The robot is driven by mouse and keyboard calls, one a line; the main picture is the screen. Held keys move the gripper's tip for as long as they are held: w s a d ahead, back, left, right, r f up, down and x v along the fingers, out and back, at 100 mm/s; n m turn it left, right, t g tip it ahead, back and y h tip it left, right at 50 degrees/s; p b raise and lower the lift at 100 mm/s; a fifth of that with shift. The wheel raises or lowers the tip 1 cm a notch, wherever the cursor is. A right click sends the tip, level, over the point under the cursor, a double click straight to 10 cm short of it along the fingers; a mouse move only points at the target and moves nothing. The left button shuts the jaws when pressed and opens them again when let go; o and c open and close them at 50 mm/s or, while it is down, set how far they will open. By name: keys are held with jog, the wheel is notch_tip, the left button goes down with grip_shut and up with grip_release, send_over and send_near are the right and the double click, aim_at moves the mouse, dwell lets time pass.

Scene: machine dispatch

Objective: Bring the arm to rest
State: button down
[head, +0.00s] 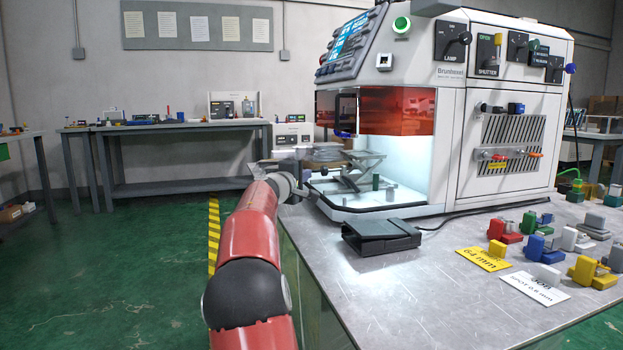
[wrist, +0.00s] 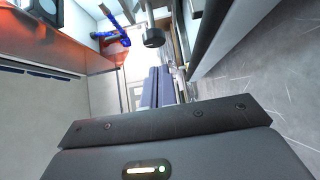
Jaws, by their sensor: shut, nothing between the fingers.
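My red arm (head: 245,240) reaches forward from the bottom of the head view, along the left edge of the metal table (head: 400,300). Its wrist end is beside the left front corner of the white machine (head: 505,130), near the open, lit chamber. My gripper (wrist: 158,88) shows in the wrist view with its two dark fingers together and nothing held between them. In the head view I cannot clearly make out the fingers. I cannot tell how far the fingers are from the machine.
A black box (head: 380,236) lies on the table before the chamber. Yellow (head: 483,259) and white (head: 533,285) labels and several coloured blocks are at the right. A dark bench (head: 180,127) stands along the back wall. Green floor (head: 120,270) is open at the left.

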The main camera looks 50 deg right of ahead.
jog(key=b+v, duration=0.1)
jog(key=v, duration=0.4)
jog(key=b+v, duration=0.2)
jog(key=v, duration=0.3)
jog(key=shift+w+a, duration=0.2)
jog(key=shift+a, duration=0.05)
jog(key=s+a+f+m+y+p, duration=0.1)
jog(key=s+a+f+y, duration=0.4)
jog(key=a, duration=0.9)
jog(key=s+a+f+m+y+p, duration=0.1)
jog(key=s+a+f+y+p, duration=0.1)
jog(key=s+a+f+y, duration=0.4)
jog(key=s+a+f+m+t+y+p, duration=0.1)
jog(key=s+a+f+y, duration=0.5)
jog(key=a, duration=1.7)
jog(key=s+f+p, duration=0.1)
jog(key=s+f, duration=0.3)
jog(key=s, duration=0.5)
jog(key=shift+s+a+f, duration=0.15)
jog(key=shift+a+f, duration=0.2)
